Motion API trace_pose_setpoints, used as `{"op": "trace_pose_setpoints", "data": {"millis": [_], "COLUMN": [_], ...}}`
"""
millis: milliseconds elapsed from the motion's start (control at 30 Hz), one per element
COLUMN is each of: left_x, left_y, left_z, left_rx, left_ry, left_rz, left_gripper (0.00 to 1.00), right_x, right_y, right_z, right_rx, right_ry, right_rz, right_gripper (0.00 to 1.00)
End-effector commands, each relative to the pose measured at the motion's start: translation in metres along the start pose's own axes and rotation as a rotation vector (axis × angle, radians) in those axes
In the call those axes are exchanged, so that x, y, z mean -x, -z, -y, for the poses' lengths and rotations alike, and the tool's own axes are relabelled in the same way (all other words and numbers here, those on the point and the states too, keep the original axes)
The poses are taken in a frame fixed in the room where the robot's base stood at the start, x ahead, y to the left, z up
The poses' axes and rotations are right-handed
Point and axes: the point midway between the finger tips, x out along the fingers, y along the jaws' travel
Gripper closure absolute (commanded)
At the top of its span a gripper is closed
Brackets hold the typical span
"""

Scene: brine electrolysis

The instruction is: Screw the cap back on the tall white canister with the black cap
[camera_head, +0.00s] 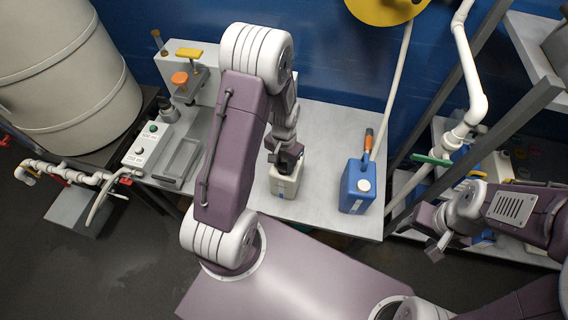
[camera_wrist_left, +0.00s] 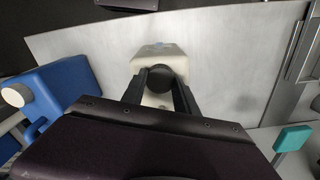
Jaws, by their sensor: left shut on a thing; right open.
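The tall white canister (camera_head: 284,184) stands upright on the bench, left of the blue canister. It also shows in the left wrist view (camera_wrist_left: 158,54), beyond my fingers. My left gripper (camera_head: 287,158) points down at the canister's top. Its two fingers are shut on the black cap (camera_wrist_left: 159,79), which lies between them over the canister's top. I cannot tell whether the cap touches the neck or how far it is threaded. My right gripper (camera_head: 437,243) is open and empty, off to the right, away from the bench.
A blue canister (camera_head: 357,188) with a white cap stands close to the right. A control box (camera_head: 148,146) and a tray (camera_head: 180,160) are on the left of the bench (camera_head: 318,150). Pipes (camera_head: 468,75) and shelving lie to the right.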

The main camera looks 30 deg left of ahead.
Motion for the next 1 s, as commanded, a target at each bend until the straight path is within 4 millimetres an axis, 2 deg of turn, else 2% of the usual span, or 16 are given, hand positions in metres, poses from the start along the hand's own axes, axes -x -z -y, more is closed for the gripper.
{"op": "trace_pose_setpoints", "data": {"millis": [233, 567, 800, 900, 1000], "left_x": [0.001, 0.001, 0.001, 0.0, 0.0], "left_y": [0.0, 0.001, 0.0, 0.0, 0.001], "left_z": [0.0, 0.0, 0.0, 0.0, 0.0], "left_rx": [-0.42, -0.488, -0.896, -0.971, -0.975], "left_ry": [0.0, 0.001, 0.001, 0.001, 0.001], "left_rz": [0.0, -0.001, 0.0, -0.001, -0.001], "left_gripper": [1.0, 1.0, 1.0, 1.0, 1.0], "right_x": [0.01, 0.01, 0.018, 0.018, 0.017], "right_y": [0.001, 0.001, 0.002, 0.002, 0.002], "right_z": [0.0, 0.0, 0.0, 0.0, 0.0], "right_rx": [0.0, 0.0, 0.0, 0.0, 0.0], "right_ry": [0.0, 0.0, 0.0, 0.0, 0.0], "right_rz": [0.0, 0.0, 0.0, 0.0, 0.0], "right_gripper": [0.39, 0.39, 0.39, 0.39, 0.39]}}
